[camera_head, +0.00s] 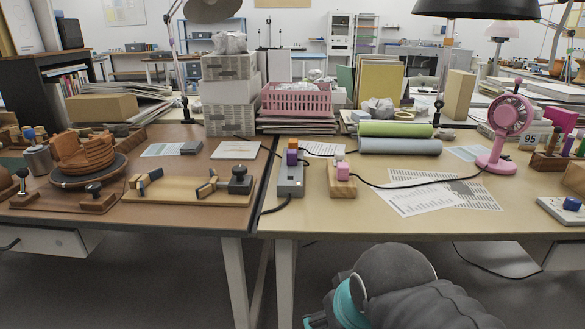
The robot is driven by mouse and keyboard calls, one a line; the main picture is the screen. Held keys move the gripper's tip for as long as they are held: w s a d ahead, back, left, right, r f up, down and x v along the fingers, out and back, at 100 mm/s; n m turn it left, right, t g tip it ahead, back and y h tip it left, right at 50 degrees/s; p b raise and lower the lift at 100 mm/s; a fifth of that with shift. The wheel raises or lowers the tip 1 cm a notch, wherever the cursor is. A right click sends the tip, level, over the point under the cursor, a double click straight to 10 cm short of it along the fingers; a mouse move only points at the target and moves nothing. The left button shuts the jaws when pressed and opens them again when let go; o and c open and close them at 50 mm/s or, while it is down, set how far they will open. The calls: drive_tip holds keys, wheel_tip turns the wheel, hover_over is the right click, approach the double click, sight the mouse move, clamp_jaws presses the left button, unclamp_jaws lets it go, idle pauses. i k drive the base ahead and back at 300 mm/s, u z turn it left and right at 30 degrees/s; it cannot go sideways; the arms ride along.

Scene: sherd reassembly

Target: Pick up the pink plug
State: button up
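The pink plug (343,171) sits upright on top of a small wooden block (337,186) near the front edge of the right table. A dark cable runs from it to the right, toward a pink desk fan (502,130). To its left is a grey power strip (290,184) with a purple plug (292,150) standing at its far end. Part of my own grey and teal arm shows at the bottom, below the table edge. My gripper's fingers are not visible.
Printed sheets (420,196) lie right of the block, with green (395,129) and grey-blue rolls (400,146) behind. The left table holds a brown stacked pot (85,153) and a wooden clamp board (175,193). The tabletop in front of the rolls is mostly clear.

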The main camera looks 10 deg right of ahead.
sight(342, 174)
drive_tip(key=u, duration=1.75)
drive_tip(key=i, duration=0.8)
drive_tip(key=z, duration=2.35)
